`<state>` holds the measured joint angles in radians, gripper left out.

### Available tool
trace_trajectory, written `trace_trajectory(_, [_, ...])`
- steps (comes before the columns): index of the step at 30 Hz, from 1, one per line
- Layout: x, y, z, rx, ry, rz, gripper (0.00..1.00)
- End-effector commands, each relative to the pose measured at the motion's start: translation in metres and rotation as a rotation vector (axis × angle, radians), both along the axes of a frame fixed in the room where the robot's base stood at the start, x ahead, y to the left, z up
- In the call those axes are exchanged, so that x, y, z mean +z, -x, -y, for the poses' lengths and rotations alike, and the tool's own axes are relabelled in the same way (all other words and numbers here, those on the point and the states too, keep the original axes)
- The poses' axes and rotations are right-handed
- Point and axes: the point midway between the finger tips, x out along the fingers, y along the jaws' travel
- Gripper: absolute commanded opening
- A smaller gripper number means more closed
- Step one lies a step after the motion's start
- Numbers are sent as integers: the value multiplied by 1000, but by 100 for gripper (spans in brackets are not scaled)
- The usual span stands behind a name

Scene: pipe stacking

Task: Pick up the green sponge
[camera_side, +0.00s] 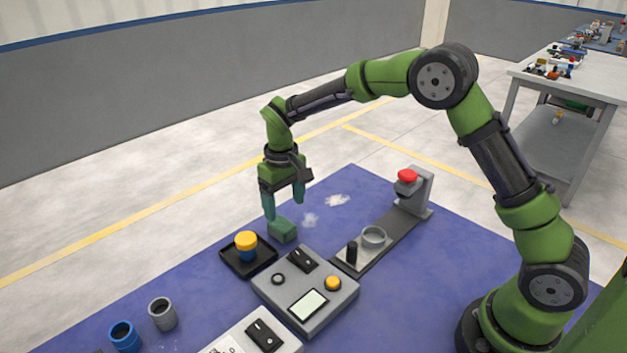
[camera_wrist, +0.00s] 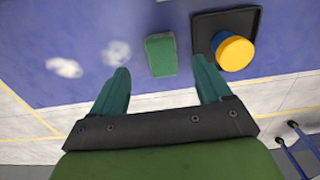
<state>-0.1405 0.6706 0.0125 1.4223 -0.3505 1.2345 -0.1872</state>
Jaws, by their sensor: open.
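The green sponge (camera_side: 282,230) is a small block lying on the blue mat (camera_side: 190,282), near the mat's far edge. In the wrist view the sponge (camera_wrist: 161,55) lies ahead of the fingertips, in the gap between them. My gripper (camera_side: 284,208) points down with its two teal fingers apart and nothing between them. In the side view one fingertip is just left of the sponge and close to it; I cannot tell whether they touch. In the wrist view my open gripper (camera_wrist: 163,75) shows both fingers.
A black tray (camera_side: 262,266) with a yellow and blue pipe stack (camera_side: 245,245) stands beside the sponge. A grey control box (camera_side: 305,290) is in front. A press with a red button (camera_side: 407,176) stands right. White smudges (camera_side: 337,200) mark the mat nearby.

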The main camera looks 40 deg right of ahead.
Motion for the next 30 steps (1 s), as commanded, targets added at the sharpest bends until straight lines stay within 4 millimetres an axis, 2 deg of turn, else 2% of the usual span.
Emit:
trace_trajectory(3, [-17,0,0,0,0,-2,78])
trace_trajectory(10, [-34,0,-1,-1,-1,-2,78])
trace_trajectory(18, [-71,0,-2,-1,-1,-2,78])
trace_trajectory(27, [-76,-1,-2,-1,-1,1,78])
trace_trajectory(30, [-76,-1,-2,-1,-1,1,62])
